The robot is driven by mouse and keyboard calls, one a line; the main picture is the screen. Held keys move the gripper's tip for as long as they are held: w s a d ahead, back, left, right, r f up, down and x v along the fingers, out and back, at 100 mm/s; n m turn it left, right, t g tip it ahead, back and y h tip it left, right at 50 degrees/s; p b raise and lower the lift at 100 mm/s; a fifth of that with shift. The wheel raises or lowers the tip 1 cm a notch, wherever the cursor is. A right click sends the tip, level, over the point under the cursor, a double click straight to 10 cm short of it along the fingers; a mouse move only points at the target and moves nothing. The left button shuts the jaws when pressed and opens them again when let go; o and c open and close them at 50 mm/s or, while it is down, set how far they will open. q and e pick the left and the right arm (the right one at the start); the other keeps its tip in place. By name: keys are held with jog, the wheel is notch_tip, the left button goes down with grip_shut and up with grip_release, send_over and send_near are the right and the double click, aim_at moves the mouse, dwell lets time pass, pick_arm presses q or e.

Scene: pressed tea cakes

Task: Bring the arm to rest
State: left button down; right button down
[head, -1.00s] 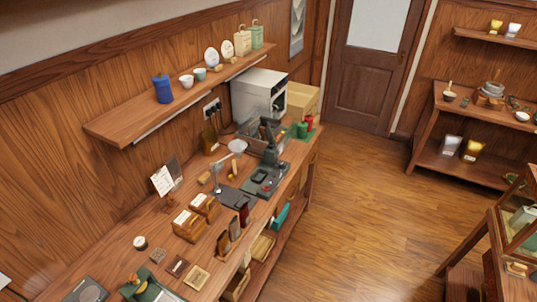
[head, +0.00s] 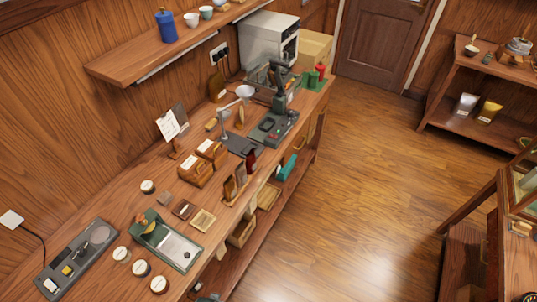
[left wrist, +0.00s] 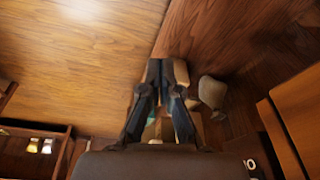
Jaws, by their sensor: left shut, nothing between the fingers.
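My left gripper (left wrist: 160,70) shows in the left wrist view with its two dark fingers together and nothing held. Pale tan things, partly hidden, show behind and beside the fingers. I cannot tell what they are or whether they touch the fingers. Neither of my arms shows in the head view, and my right gripper is in neither view.
A long wooden workbench (head: 105,240) runs along the left wall with a dark press (head: 272,125), a green-based device (head: 165,243), a grey panel (head: 77,258) and wooden boxes (head: 195,172). A shelf (head: 130,66) hangs above. The floor (head: 350,200) at centre is clear.

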pick_arm(q)
jog(key=s+a+f+b, duration=0.1)
jog(key=s+f+b, duration=0.1)
jog(key=s+f, duration=0.7)
jog(key=s+a+f+g+b, duration=0.1)
jog(key=s+a+f+b, duration=0.1)
jog(key=s+f, duration=0.8)
notch_tip(320, 180, down, 7)
jog(key=shift+s+a+f+g+b, duration=0.15)
jog(key=shift+s+g+b, duration=0.15)
jog(key=shift+b, duration=0.25)
